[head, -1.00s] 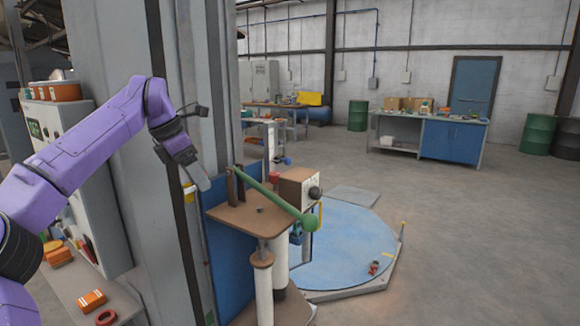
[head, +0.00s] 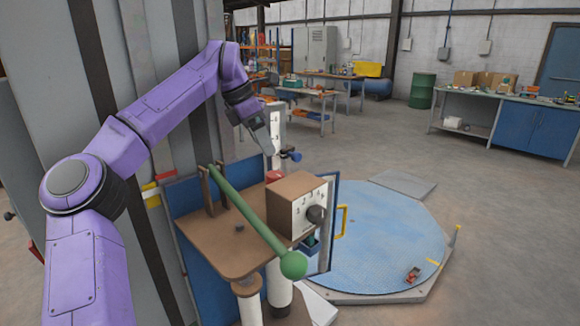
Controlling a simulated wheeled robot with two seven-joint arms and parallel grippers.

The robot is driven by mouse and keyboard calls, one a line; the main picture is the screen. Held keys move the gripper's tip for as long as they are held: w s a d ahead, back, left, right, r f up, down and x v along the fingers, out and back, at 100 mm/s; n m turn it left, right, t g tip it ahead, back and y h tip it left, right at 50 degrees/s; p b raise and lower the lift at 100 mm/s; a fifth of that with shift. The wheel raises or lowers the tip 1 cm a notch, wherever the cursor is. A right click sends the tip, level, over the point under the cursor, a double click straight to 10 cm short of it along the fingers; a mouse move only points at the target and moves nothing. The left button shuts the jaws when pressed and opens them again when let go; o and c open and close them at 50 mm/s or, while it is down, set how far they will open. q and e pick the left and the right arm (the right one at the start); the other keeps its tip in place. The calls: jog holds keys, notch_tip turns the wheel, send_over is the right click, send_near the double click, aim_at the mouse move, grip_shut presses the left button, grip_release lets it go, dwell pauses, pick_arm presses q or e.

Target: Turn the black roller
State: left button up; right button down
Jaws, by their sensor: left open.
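A black round knob (head: 316,214), the only black roller-like part I can make out, sits on the white numbered face of a brown box (head: 294,187). The box stands on a brown shelf (head: 215,247) beside a green lever (head: 245,220) with a round end. My left gripper (head: 268,143) is open and empty, above and behind the box and apart from the knob. Its fingers point down to the right, in front of a white post (head: 277,118). My right gripper is out of view.
The green lever slants across the shelf close to the box. A blue panel (head: 187,203) and a grey column (head: 60,75) stand at the left. A blue round platform (head: 375,240) lies right of the stand, with open floor beyond.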

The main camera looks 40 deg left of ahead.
aim_at(275, 174)
pick_arm(q)
jog(key=f, duration=0.2)
jog(key=d+f, duration=0.1)
jog(key=f, duration=0.2)
jog(key=shift+d, duration=0.1)
jog(key=x, duration=0.2)
jog(key=w+p+x, duration=0.1)
jog(key=x, duration=0.1)
jog(key=shift+f, duration=0.25)
jog(key=shift+s+r, duration=0.1)
jog(key=shift+s, duration=0.1)
jog(key=c, duration=1)
